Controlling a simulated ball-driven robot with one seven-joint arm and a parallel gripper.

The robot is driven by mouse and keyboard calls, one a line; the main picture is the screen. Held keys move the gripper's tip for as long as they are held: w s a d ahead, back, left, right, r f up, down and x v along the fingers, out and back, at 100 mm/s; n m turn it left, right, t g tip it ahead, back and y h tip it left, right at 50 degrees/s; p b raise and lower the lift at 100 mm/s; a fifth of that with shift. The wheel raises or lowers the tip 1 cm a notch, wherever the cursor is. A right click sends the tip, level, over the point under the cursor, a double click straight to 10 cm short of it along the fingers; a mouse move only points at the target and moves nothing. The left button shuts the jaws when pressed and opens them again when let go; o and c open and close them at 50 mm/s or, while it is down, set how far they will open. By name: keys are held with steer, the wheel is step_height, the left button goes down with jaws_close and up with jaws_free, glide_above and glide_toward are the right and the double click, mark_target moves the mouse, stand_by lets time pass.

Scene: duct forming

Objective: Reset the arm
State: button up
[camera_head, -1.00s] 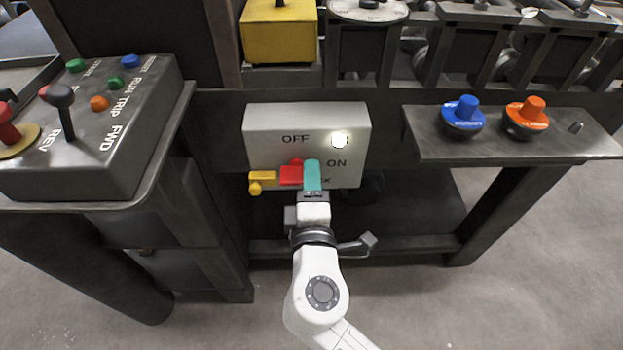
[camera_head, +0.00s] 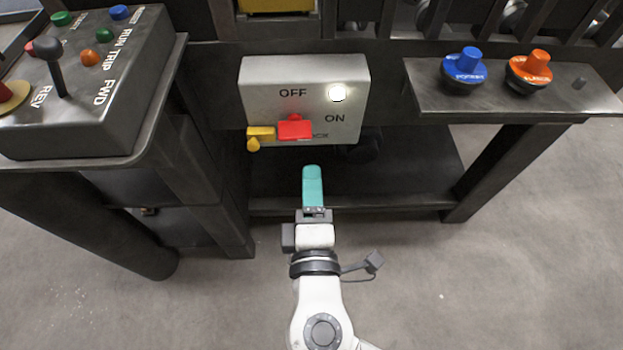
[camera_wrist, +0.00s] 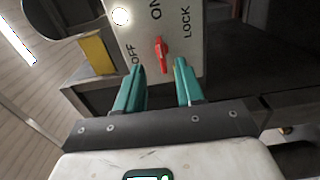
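My gripper (camera_head: 312,182) has teal fingers and is in front of and below the grey switch box in the head view, apart from it. In the wrist view my gripper (camera_wrist: 160,88) shows two teal fingers spread apart with nothing between them. The switch box (camera_head: 262,72) bears OFF, ON and LOCK lettering and a lit white lamp (camera_head: 337,93). A red handle (camera_head: 295,128) sits on the box's lower front; in the wrist view the red handle (camera_wrist: 162,54) shows beyond the fingertips. A yellow part (camera_head: 260,136) is at the box's lower left.
A control box (camera_head: 120,95) with a lever and coloured buttons stands on the left. A shelf (camera_head: 560,100) on the right carries a blue knob (camera_head: 465,68) and an orange knob (camera_head: 530,68). Open floor (camera_head: 420,290) lies around my arm.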

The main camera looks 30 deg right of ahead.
steer(key=shift+d, duration=0.15)
steer(key=s+d+f+m+g, duration=0.2)
steer(key=d+f+m+g, duration=0.25)
steer(key=d+f, duration=0.2)
steer(key=s+d+f+m+g, duration=0.3)
steer(key=d+f+g, duration=0.2)
steer(key=d, duration=0.2)
steer(key=s+a+f+m+g+y, duration=0.1)
steer(key=s+f+m+g+y, duration=0.4)
steer(key=s+f+y, duration=0.5)
step_height(320, 180, up, 20)
steer(key=h+p, duration=0.1)
steer(key=p, duration=1.8)
steer(key=shift+s+a+r, duration=0.15)
steer(key=shift+s+a, duration=0.1)
